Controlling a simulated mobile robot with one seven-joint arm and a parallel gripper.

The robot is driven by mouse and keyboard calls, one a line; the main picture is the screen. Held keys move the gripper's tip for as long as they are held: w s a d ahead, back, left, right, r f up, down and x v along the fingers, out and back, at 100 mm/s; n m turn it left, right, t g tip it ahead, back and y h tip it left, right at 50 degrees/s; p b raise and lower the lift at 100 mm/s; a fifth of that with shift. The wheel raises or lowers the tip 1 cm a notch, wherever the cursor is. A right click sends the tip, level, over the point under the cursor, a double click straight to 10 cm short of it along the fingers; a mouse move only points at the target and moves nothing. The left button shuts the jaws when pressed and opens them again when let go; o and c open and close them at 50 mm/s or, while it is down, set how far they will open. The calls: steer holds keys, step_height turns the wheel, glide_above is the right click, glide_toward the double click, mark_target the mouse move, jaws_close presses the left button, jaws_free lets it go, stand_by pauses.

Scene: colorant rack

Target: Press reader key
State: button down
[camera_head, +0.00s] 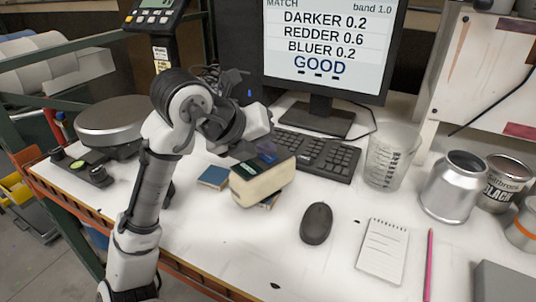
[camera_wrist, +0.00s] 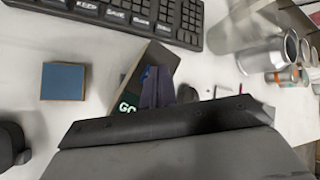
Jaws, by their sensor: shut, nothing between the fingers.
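The reader (camera_head: 262,184) is a cream box with a dark top, standing on the white bench in front of the keyboard. My gripper (camera_head: 266,153) is over its top, fingers pointing down. In the wrist view the reader (camera_wrist: 135,75) is tilted across the picture, and its green display shows the letters "GO", the rest covered. My shut, empty fingers (camera_wrist: 157,88) lie over its top face beside the display. The key cannot be made out; the fingers may hide it. Whether the tips touch the reader I cannot tell.
A blue square tile (camera_head: 213,177) lies left of the reader. A mouse (camera_head: 316,223), notepad (camera_head: 383,248), clear beaker (camera_head: 390,158) and metal can (camera_head: 453,187) stand to the right. The keyboard (camera_head: 318,155) is behind. The monitor (camera_head: 327,45) reads "GOOD".

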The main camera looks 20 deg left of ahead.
mark_target(263, 161)
steer(key=shift+r, duration=0.1)
steer(key=shift+r+p, duration=0.5)
steer(key=shift+r, duration=0.2)
steer(key=shift+r, duration=0.1)
step_height(263, 161, up, 5)
steer(key=p, duration=0.3)
steer(key=shift+p, duration=0.35)
steer(key=shift+s+f, duration=0.1)
steer(key=shift+f, duration=0.1)
